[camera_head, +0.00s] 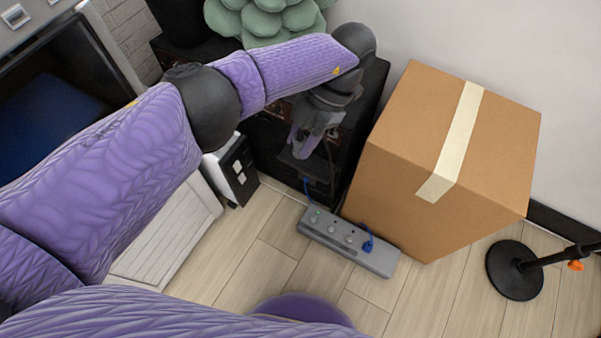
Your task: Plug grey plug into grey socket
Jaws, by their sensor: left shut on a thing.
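My left gripper (306,144) is in front of the black cabinet, above and behind the grey power strip (332,241). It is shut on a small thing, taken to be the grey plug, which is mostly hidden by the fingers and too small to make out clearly. The power strip lies on the floor with several round sockets along its top. The gripper is well apart from it. A blue plug (367,246) with a blue cord sits near the strip's right end. I cannot tell which socket is the grey one. My right gripper is not in view.
A large taped cardboard box (440,150) stands right of the strip. The black cabinet (270,150) stands behind it. A blue cord (306,186) hangs near the strip's left end. A black round stand base (514,271) is at the right. The floor before the strip is clear.

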